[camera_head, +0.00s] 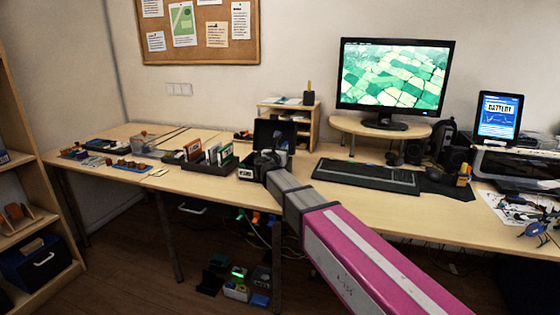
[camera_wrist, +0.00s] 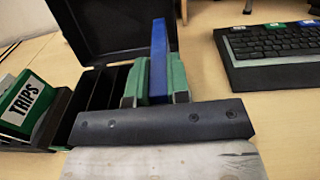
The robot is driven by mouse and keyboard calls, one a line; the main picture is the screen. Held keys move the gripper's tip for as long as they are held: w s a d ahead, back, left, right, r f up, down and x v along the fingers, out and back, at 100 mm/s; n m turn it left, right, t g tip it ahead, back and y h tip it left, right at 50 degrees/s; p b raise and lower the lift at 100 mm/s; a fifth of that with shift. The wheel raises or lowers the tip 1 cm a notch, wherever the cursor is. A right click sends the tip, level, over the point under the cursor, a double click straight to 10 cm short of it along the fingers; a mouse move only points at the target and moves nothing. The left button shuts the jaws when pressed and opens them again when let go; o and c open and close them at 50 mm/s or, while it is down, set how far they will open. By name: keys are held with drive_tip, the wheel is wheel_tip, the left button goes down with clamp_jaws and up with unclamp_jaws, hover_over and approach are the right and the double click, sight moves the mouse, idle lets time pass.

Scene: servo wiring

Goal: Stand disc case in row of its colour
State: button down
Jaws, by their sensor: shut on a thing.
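My gripper (camera_wrist: 155,85) is shut on an upright blue disc case (camera_wrist: 159,45), which stands between its two green-sided fingers in the wrist view. The case is at the open black box (camera_wrist: 82,88), over or in its right part; the fingers hide its lower edge, so I cannot tell if it touches the bottom. The box has narrow slots and a raised lid (camera_wrist: 115,25). To its left is a green divider marked TRIPS (camera_wrist: 25,103). In the head view my gripper (camera_head: 265,163) is in front of the box lid (camera_head: 275,134); the case cannot be made out there.
A black tray (camera_head: 212,168) with orange, white and green upright cards stands left of the box. A keyboard (camera_head: 366,175) lies to the right, with bare desk between. A small wooden shelf (camera_head: 305,125) stands behind. Small parts lie on the left desk.

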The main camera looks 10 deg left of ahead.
drive_tip(key=shift+f, duration=1.75)
drive_tip(key=shift+f, duration=0.1)
drive_tip(key=c, duration=1.1)
unclamp_jaws()
drive_tip(key=shift+s, duration=0.15)
drive_tip(key=s, duration=1.1)
drive_tip(key=shift+s+a, duration=0.35)
drive_tip(key=shift+a, duration=0.1)
